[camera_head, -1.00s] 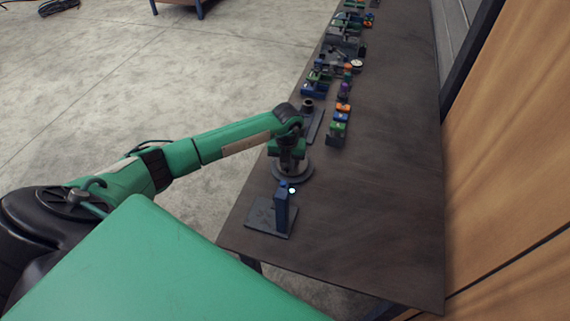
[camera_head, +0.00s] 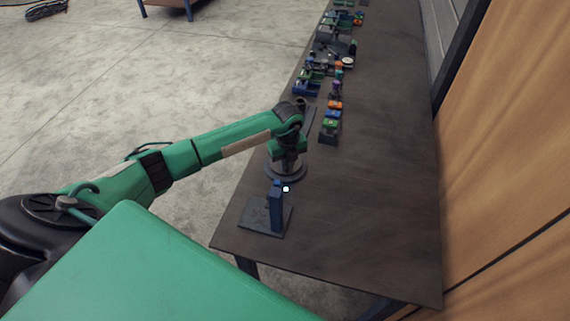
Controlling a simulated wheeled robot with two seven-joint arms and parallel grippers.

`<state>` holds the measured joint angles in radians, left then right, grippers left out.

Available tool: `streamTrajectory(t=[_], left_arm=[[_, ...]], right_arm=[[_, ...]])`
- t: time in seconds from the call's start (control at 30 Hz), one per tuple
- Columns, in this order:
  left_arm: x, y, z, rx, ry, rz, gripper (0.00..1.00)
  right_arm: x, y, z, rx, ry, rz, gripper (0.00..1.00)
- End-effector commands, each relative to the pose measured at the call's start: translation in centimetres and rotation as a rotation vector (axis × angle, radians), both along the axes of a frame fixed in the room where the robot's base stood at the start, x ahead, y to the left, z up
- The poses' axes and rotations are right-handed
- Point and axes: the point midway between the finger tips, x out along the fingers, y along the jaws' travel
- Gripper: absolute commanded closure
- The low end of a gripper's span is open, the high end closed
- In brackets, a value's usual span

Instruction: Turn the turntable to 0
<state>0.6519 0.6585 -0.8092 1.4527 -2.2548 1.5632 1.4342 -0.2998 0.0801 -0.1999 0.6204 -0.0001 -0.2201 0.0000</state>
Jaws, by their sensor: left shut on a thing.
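The turntable (camera_head: 299,174) is a round dark grey disc near the front end of the long table. My left arm reaches in from the left. Its gripper (camera_head: 286,161) points down at the middle of the turntable and is shut on its centre part, which the hand mostly hides. I cannot make out the fingertips clearly or any angle mark on the disc. My right gripper is not in view.
A blue upright post (camera_head: 275,206) with a small white light stands on a flat plate (camera_head: 257,222) just in front of the turntable. Several coloured parts (camera_head: 331,124) line the table's left side further back. The table (camera_head: 375,190) is bare on the right.

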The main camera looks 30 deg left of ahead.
Motion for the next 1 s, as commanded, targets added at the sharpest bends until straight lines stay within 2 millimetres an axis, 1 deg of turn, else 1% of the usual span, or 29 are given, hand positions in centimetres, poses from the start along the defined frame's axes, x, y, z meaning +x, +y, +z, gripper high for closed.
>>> streamTrajectory(t=[1.0], left_arm=[[2.0,-1.4,0.1,-0.001,-0.004,0.508,1.0]], right_arm=[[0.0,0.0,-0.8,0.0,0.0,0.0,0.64]])
